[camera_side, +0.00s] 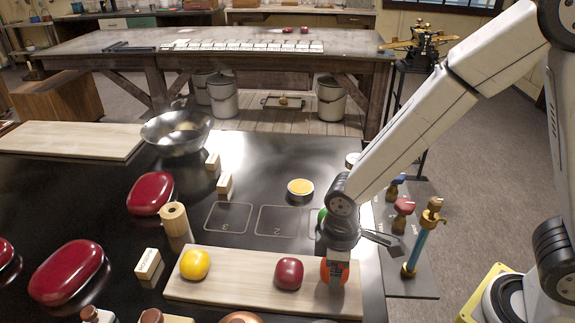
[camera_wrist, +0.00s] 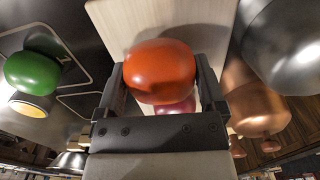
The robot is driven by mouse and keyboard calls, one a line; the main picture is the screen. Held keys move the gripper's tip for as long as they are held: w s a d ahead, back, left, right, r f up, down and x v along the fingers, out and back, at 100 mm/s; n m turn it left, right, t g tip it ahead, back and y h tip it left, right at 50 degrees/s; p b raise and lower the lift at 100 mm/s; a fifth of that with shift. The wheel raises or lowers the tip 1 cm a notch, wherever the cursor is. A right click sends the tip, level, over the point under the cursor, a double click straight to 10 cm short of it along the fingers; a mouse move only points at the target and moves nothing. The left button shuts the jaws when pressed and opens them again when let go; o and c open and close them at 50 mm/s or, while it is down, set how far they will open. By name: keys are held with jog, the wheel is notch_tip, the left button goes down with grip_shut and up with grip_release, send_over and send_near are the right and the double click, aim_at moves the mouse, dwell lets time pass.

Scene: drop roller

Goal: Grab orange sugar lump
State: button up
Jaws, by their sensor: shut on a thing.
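The orange sugar lump (camera_wrist: 160,72) sits between the two fingers of my gripper (camera_wrist: 162,88) in the wrist view. In the side view the orange lump (camera_side: 325,271) is partly hidden behind my gripper (camera_side: 335,272), at the right end of a light wooden board (camera_side: 230,262). My gripper points down and is shut on the orange lump. A red lump (camera_side: 289,273) and a yellow lump (camera_side: 195,265) sit on the same board to the left. I cannot tell whether the orange lump still touches the board.
A green lump (camera_wrist: 33,70) lies near a marked square. Copper vessels (camera_wrist: 258,105) and a grey round vessel (camera_wrist: 285,45) stand beside the board. Large red lidded boxes (camera_side: 68,272), a wooden roller (camera_side: 175,219) and a metal bowl (camera_side: 176,131) stand on the black table.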

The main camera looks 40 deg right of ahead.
jog(key=shift+r, duration=4.2)
jog(key=shift+w, duration=0.1)
